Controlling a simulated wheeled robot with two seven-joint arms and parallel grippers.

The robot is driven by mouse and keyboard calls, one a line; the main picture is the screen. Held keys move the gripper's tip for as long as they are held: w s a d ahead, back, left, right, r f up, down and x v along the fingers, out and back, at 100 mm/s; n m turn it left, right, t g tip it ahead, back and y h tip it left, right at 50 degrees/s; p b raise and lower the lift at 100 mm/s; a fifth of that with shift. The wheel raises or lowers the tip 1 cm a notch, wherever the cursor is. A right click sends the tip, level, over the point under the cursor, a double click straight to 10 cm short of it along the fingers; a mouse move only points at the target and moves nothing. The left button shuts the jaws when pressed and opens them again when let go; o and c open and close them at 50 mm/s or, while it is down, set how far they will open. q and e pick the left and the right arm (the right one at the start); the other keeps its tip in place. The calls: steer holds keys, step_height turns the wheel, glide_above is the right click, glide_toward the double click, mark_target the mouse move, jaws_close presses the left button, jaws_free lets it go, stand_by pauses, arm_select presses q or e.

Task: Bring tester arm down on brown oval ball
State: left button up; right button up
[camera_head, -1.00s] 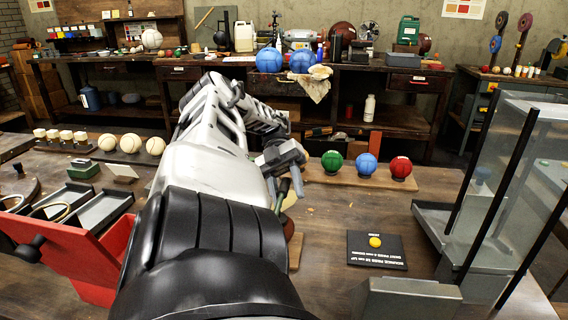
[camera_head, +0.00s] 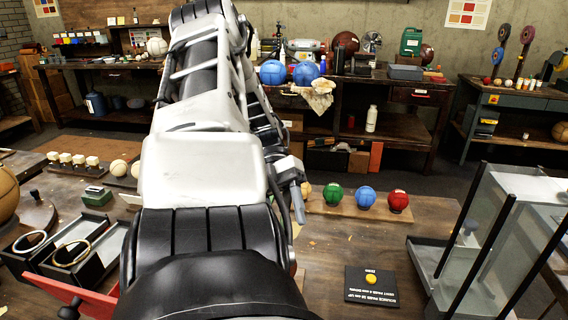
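A brown ball (camera_head: 7,194) is cut off by the left edge, so I cannot tell its full shape. Beside it is a round dark base with a knob (camera_head: 36,207). A red part (camera_head: 92,296) with a black knob (camera_head: 70,311) shows at the lower left; I cannot tell whether it is the tester arm. My white and black arm rises through the middle, seemingly the left one. A grey gripper-like part (camera_head: 290,172) shows at its right side, mostly hidden by the arm; its fingers are unclear and it touches no ball that I can see. My other gripper is out of view.
Green (camera_head: 333,193), blue (camera_head: 365,197) and red (camera_head: 398,201) balls sit on a wooden board. A black panel with a yellow button (camera_head: 370,279) lies in front. Black trays (camera_head: 92,250) stand at left, a clear-walled frame (camera_head: 500,230) at right.

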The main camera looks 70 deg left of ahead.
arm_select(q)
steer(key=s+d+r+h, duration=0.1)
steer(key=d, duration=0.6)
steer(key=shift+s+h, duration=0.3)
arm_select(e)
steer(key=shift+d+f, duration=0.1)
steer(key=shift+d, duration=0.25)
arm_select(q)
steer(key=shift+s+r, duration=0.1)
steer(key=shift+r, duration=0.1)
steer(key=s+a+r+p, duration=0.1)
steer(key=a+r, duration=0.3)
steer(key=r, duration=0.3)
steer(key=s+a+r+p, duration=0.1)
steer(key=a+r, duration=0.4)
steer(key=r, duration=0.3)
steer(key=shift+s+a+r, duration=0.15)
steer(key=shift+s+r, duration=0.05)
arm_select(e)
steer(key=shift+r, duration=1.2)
